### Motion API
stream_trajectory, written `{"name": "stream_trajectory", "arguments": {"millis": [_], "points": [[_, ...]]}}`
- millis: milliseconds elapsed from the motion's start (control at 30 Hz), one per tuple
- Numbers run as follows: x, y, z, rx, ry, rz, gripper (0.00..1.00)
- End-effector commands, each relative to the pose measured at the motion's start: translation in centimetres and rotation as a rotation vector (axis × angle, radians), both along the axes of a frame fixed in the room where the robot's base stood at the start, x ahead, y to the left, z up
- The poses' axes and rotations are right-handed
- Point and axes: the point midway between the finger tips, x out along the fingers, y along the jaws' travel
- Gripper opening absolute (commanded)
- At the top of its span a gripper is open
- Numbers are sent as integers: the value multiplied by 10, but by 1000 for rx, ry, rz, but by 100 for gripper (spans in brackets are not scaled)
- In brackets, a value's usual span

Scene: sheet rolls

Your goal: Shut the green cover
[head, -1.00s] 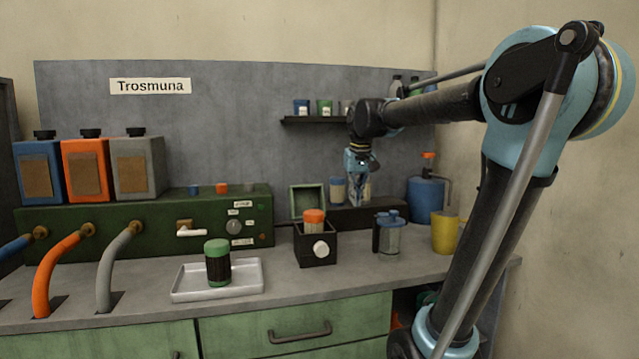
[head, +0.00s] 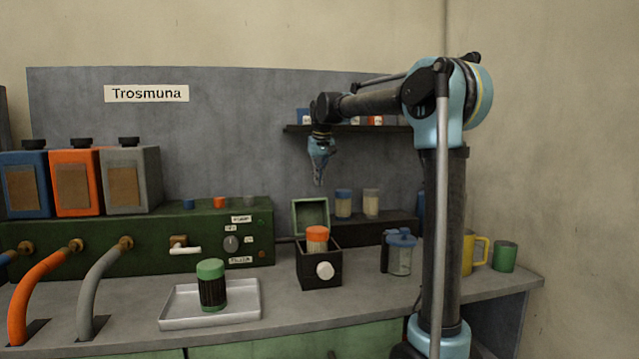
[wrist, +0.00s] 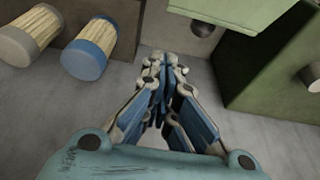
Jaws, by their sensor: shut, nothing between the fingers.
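The green cover (head: 310,215) stands raised at the back of a small black box (head: 320,270) with a white knob on its front. An orange-capped jar (head: 317,238) sits in the box. My gripper (head: 319,182) is shut and empty, pointing down above the cover's top edge. In the wrist view its fingers (wrist: 158,72) are together, and a pale green panel, apparently the cover (wrist: 238,10), shows at the top edge, apart from the fingertips. How far in depth the gripper is from the cover is hard to tell.
A green cabinet (head: 140,245) with a white lever stands left of the box. Two jars (head: 343,203) (head: 371,202) stand on a ledge behind right. A shelf (head: 345,129) is above. A tray (head: 215,318) with a green-capped jar and a blue-lidded jug (head: 400,252) flank the box.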

Motion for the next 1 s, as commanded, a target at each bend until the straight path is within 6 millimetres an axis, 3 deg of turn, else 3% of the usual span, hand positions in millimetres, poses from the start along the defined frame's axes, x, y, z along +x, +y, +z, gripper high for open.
{"name": "stream_trajectory", "arguments": {"millis": [467, 700, 1000], "points": [[22, 3, -76, 0, 0, -4, 0], [-2, -4, -65, 0, 0, -3, 0], [-14, -7, -60, 0, 0, -3, 0]]}}
